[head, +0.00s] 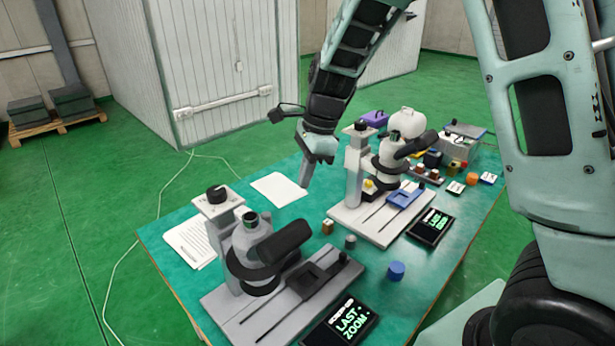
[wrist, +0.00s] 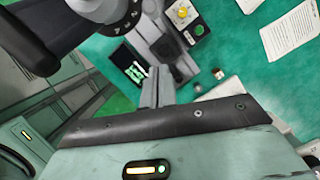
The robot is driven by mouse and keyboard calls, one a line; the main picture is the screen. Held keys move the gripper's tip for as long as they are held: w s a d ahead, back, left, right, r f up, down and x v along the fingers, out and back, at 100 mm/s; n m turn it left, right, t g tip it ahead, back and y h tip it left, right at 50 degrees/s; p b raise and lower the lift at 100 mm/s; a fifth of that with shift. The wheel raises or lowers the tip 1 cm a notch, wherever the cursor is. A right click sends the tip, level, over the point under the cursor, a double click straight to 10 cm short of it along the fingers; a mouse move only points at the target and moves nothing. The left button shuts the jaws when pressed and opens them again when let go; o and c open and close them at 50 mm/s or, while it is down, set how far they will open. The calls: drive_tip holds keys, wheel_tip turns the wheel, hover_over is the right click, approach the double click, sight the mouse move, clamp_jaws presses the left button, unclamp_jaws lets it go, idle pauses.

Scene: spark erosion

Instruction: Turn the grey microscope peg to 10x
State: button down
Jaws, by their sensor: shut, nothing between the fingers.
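The grey microscope (head: 262,262) stands at the front left of the table in the head view. A black peg-like knob (head: 216,194) sits on a pale marked plate at the top of its post. The marks are too small to read. My gripper (head: 304,184) is shut and empty, pointing down behind and to the right of the grey microscope, apart from it, near the white microscope (head: 390,160). In the wrist view my gripper (wrist: 157,88) shows closed fingers touching nothing. A dark round part with white marks (wrist: 125,18) fills the upper left; I cannot tell which microscope it belongs to.
A black display (head: 342,324) reading "LAST ZOOM" lies by the grey microscope. A second display (head: 432,226) lies by the white one. A paper (head: 278,189) lies below my gripper. A blue cylinder (head: 396,271) and small blocks lie on the green table.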

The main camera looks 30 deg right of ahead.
drive_tip(key=w+a+f+p, duration=0.1)
drive_tip(key=a+f+p, duration=0.2)
drive_tip(key=a+f, duration=0.2)
drive_tip(key=shift+x, duration=1.25)
drive_tip(key=w+a+n, duration=0.1)
drive_tip(key=w+a+n+p, duration=0.1)
drive_tip(key=n, duration=0.1)
drive_tip(key=shift+g, duration=0.4)
drive_tip(key=shift+s, duration=0.15)
